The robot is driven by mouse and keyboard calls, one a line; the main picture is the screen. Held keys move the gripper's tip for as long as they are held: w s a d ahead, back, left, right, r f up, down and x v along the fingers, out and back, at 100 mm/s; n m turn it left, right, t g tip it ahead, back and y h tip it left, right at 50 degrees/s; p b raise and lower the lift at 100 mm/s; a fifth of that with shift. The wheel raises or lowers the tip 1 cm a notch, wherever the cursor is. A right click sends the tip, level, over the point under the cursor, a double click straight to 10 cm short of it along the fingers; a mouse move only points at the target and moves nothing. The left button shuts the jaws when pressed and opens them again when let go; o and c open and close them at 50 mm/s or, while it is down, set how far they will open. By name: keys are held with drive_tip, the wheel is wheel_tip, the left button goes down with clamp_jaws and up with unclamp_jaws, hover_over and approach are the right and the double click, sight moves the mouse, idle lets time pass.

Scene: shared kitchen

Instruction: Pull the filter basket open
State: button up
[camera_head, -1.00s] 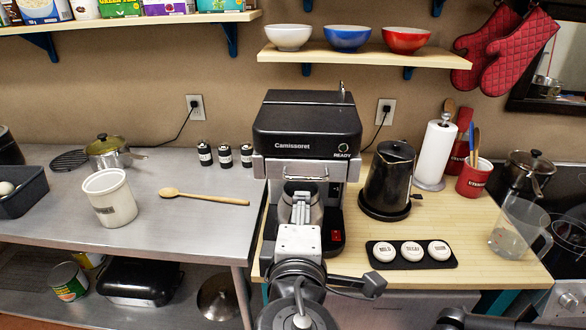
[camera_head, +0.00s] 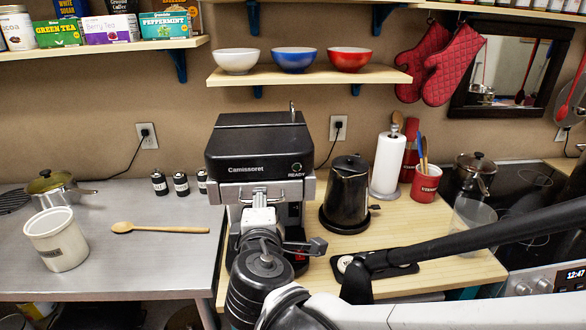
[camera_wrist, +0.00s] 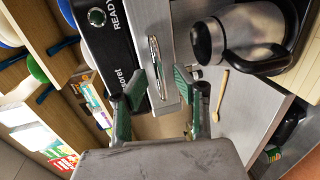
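The black and steel coffee maker (camera_head: 258,135) stands on the wooden counter, its READY light green. Its steel filter basket (camera_wrist: 175,30) is below the black top and appears closed. A bar handle (camera_wrist: 155,66) is on the basket's front. My gripper (camera_head: 258,205) is in front of the machine, at the basket's height. In the wrist view my gripper (camera_wrist: 156,90) is open, its green-padded fingers spread to either side of the handle. I cannot tell whether they touch it. The steel carafe (camera_wrist: 207,42) with a black handle is below the basket; my arm mostly hides it from the head view.
A black kettle (camera_head: 346,198) stands close right of the machine, with a paper towel roll (camera_head: 388,165) behind it. A wooden spoon (camera_head: 160,229) and crock (camera_head: 56,240) lie left on the steel table. A shelf with bowls (camera_head: 310,76) hangs above.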

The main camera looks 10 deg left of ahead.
drive_tip(key=shift+x, duration=0.9)
drive_tip(key=shift+c, duration=0.3)
clamp_jaws()
